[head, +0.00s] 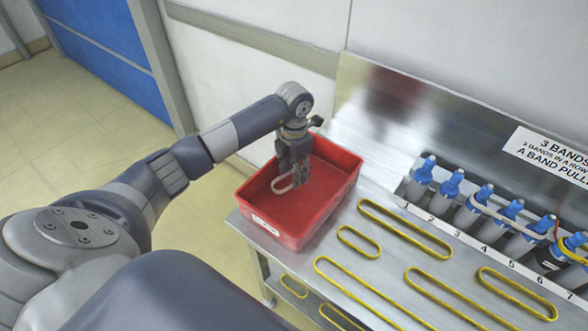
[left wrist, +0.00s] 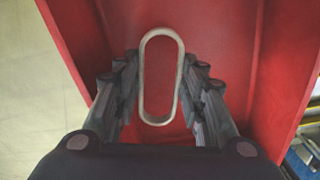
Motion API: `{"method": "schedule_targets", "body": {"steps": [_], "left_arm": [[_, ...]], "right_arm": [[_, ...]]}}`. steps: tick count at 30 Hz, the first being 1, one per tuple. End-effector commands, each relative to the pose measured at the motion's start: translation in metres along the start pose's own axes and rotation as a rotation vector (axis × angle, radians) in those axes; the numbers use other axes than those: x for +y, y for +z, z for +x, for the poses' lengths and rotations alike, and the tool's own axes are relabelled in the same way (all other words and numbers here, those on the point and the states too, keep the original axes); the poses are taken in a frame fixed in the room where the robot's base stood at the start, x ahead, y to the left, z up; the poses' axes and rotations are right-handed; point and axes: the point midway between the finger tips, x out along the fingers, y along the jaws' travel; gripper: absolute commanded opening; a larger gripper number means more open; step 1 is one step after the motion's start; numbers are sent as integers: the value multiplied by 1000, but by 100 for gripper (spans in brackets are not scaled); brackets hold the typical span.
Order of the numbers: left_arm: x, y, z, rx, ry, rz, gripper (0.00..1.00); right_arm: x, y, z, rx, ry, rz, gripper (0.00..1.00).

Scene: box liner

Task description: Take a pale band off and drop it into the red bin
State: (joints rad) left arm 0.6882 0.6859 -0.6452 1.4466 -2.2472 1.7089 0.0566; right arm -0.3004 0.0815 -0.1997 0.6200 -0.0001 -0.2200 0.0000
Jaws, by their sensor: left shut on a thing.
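My left gripper (head: 290,172) points down into the red bin (head: 322,208) at the table's left end. It is shut on a pale band (head: 283,187), which hangs at the fingertips inside the bin's opening, above the floor. In the left wrist view the pale band (left wrist: 144,85) is a long oval between the fingers of my left gripper (left wrist: 160,66), with the red bin (left wrist: 225,60) behind it. Another pale band (head: 497,214) is stretched around some of the blue-capped posts (head: 485,193) at the right. My right gripper is not in view.
Several loose yellow bands (head: 420,236) lie on the metal table between the bin and the posts. A yellow band (head: 570,252) is at the rightmost posts. A metal back panel with a printed sign (head: 555,160) stands behind the posts. More yellow bands (head: 293,287) show below the tabletop.

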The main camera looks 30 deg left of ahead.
Motion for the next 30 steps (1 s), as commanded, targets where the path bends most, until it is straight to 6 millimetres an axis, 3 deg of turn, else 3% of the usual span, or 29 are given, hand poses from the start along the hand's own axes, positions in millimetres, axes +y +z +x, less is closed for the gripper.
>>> {"method": "schedule_targets", "body": {"steps": [10,11,13,14,25,30], "left_arm": [[0,0,2,-1,0,0,23],[0,0,2,-1,0,0,42],[0,0,2,-1,0,-1,58],[0,0,2,-1,0,0,61],[0,0,-1,-1,1,-1,61],[1,1,-22,-5,3,-1,61]], "right_arm": [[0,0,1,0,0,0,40],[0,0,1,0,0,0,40],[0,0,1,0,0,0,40],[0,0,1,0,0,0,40],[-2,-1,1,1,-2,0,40],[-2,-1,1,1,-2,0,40]]}}
